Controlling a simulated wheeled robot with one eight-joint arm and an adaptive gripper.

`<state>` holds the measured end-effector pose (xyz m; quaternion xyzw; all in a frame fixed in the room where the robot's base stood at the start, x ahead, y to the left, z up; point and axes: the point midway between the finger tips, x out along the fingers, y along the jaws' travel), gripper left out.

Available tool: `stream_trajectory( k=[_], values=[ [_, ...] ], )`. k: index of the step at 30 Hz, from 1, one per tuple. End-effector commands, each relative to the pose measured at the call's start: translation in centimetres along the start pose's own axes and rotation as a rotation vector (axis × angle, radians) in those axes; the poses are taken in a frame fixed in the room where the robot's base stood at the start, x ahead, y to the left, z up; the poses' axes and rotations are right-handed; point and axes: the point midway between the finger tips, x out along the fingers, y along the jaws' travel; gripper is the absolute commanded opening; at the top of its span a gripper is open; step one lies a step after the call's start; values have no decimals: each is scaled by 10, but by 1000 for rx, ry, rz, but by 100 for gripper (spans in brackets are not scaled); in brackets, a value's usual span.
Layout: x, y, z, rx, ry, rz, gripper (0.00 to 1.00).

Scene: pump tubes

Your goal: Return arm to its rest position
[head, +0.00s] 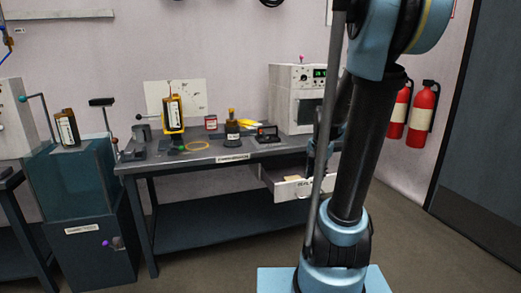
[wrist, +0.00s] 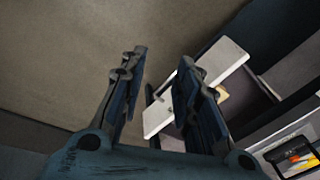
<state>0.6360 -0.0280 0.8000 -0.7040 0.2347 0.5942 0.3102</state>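My arm (head: 360,150) rises in front of the camera in the head view, its upper part bent back down behind the column-like link. My gripper shows in the wrist view (wrist: 161,62) with its two blue fingers apart and nothing between them. In the head view the gripper is mostly hidden behind my arm, near the pulled-out drawer. The white drawer front (wrist: 212,78) is beyond the right finger in the wrist view, and the finger covers part of it. I cannot tell whether they touch.
The drawer (head: 294,190) stands open under the dark workbench (head: 205,158). On the bench are a yellow-black canister (head: 173,113), a brown bottle (head: 232,132) and a white instrument box (head: 294,98). A blue tank (head: 70,180) stands left. Red extinguishers (head: 421,110) hang right. Floor shows in front.

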Motion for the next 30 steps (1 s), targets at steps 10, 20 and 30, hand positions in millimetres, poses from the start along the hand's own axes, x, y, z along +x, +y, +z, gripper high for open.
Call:
stream_trajectory(
  k=[10,20,30],
  values=[
    [-19,41,62,-267,9,9,30],
    [-19,82,115,-520,17,19,30],
    [-6,120,156,-755,24,31,30]
  ],
)
